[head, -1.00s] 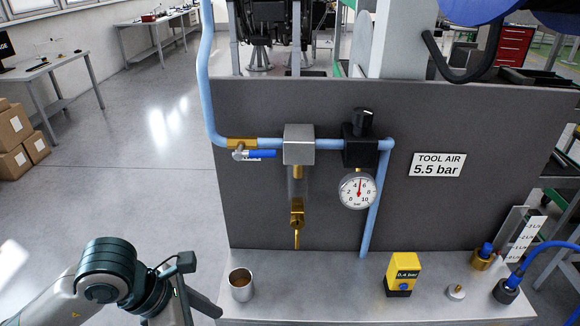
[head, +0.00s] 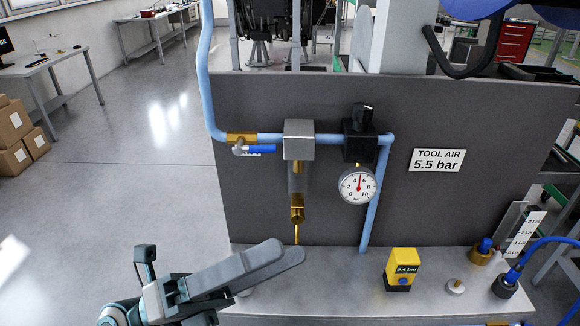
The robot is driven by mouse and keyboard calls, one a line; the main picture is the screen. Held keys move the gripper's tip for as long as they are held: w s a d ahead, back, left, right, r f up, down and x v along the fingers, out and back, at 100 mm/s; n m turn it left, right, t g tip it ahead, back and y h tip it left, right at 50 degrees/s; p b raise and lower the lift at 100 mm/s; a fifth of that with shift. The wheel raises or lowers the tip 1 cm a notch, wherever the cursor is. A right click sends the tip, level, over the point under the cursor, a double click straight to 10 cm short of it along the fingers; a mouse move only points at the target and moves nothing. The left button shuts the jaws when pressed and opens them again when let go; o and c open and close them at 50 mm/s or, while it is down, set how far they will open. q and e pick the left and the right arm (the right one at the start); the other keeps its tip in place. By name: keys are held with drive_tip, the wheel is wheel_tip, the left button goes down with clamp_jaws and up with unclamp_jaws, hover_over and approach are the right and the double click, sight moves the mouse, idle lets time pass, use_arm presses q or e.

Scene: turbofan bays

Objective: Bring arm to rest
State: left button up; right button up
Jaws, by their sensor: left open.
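My left gripper (head: 284,253) reaches in from the lower left, over the left front part of the grey bench top (head: 330,290). Its two long grey fingers point right and slightly up, overlap in this view, and hold nothing that I can see. They show just below the brass drain (head: 297,214) under the filter bowl, apart from the gauge and regulator. The metal cup on the bench is almost wholly hidden behind the fingers. My right gripper is not in view.
The dark upright panel carries a blue-handled valve (head: 261,149), a filter block (head: 299,139), a black regulator (head: 361,140) and a round gauge (head: 357,187). A yellow 0.4 bar device (head: 403,262) and hose fittings (head: 504,286) stand at right. Floor at left is clear.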

use_arm(q)
drive_tip(key=w+a+f+n+t+y, duration=0.2)
drive_tip(key=w+a+n+t+y, duration=0.55)
drive_tip(key=n, duration=0.55)
drive_tip(key=w+a+f+n+t+y, duration=0.3)
drive_tip(key=w+a+n+t+y, duration=0.25)
drive_tip(key=n+t+y, duration=0.5)
drive_tip(key=s+a+f+n+g+y, duration=0.1)
drive_tip(key=a+f+n+g+y, duration=0.25)
drive_tip(key=f+n, duration=0.4)
drive_tip(key=s+a+f+n+g+y, duration=0.1)
drive_tip(key=a+f+n+g+y, duration=0.3)
drive_tip(key=f, duration=0.7)
drive_tip(key=s+f+n+g+h, duration=0.3)
drive_tip(key=s+f+g, duration=0.8)
drive_tip(key=s+f, duration=1.1)
wheel_tip(320, 180, down, 30)
drive_tip(key=s+r+g+b, duration=0.1)
drive_tip(key=s+a+f+g, duration=0.1)
drive_tip(key=s+a+f, duration=0.1)
drive_tip(key=s+f, duration=1.5)
drive_tip(key=shift+s+a+f+m+y+b, duration=0.35)
drive_tip(key=shift+s+f+m+b, duration=0.05)
drive_tip(key=shift+f, duration=0.25)
